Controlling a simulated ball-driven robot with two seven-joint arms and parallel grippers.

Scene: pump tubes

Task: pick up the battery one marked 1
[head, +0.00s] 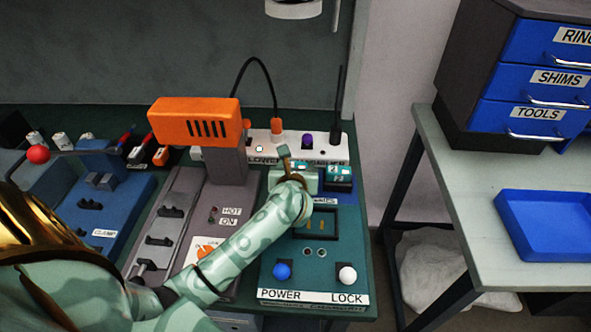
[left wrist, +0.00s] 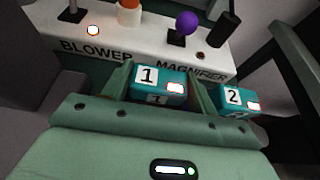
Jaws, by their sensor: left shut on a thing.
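Battery one is a teal block marked 1 (left wrist: 160,88), with a white label on its top and front. It sits between the two fingers of my left gripper (left wrist: 160,92) in the left wrist view. The gripper is shut on it. In the head view my left gripper (head: 305,180) is at the back of the green power panel, and it mostly hides battery one. Battery two, a teal block marked 2 (left wrist: 238,99), stands just right of the gripper; it also shows in the head view (head: 338,176). I cannot tell whether battery one is lifted. My right gripper is not in view.
A white strip (head: 331,150) labelled BLOWER and MAGNIFIER runs behind the batteries, with a purple knob (left wrist: 187,22) and a black post. An orange-headed device (head: 193,122) stands left. The power panel (head: 270,262) has blue and white knobs in front.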

